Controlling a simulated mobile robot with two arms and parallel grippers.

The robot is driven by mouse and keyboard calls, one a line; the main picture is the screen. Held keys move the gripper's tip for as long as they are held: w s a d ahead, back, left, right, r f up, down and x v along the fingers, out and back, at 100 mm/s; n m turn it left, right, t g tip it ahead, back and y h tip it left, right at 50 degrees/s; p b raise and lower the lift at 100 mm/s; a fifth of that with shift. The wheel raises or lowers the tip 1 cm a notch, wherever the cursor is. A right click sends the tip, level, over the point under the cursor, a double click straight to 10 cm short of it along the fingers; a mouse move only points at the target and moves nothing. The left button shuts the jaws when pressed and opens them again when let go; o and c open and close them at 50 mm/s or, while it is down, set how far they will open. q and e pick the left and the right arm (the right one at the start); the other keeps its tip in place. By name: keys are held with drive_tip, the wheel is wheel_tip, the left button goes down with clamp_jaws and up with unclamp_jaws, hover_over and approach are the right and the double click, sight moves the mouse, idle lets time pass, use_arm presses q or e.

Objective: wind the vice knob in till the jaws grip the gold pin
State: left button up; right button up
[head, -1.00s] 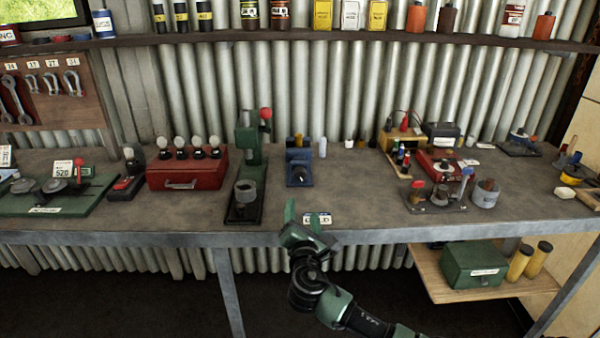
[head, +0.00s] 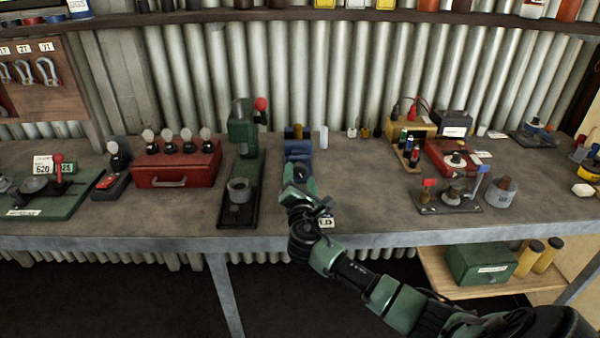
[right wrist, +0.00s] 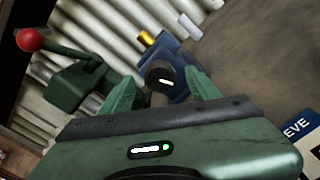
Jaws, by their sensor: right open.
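The blue vice (head: 297,150) stands on the bench, its front partly hidden by my right gripper in the head view. In the right wrist view the vice (right wrist: 178,58) shows with its dark round knob (right wrist: 161,76) facing me. The gold pin (right wrist: 147,38) shows at the top of the vice; it also shows in the head view (head: 298,131). My right gripper (head: 298,180) is open in front of the vice. In the right wrist view its green fingers (right wrist: 162,94) lie on either side of the knob, apart from it as far as I can tell. My left gripper is out of view.
A green press with a red-ball lever (head: 243,140) stands close left of the vice. A white cylinder (head: 324,138) stands just right of it. A labelled card (head: 326,221) lies by the front edge.

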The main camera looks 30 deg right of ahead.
drive_tip(key=shift+x, duration=0.85)
drive_tip(key=shift+w, duration=0.1)
clamp_jaws()
drive_tip(key=shift+f+m+b, duration=0.2)
drive_tip(key=shift+m+b, duration=0.65)
drive_tip(key=shift+m, duration=0.15)
drive_tip(key=m+b, duration=0.2)
drive_tip(key=m, duration=0.1)
drive_tip(key=shift+m, duration=0.3)
drive_tip(key=m+b, duration=0.2)
drive_tip(key=m, duration=0.1)
drive_tip(key=shift+f, duration=0.1)
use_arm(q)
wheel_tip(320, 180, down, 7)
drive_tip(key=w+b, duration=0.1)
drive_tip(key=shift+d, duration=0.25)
use_arm(e)
drive_tip(key=shift+m, duration=1.7)
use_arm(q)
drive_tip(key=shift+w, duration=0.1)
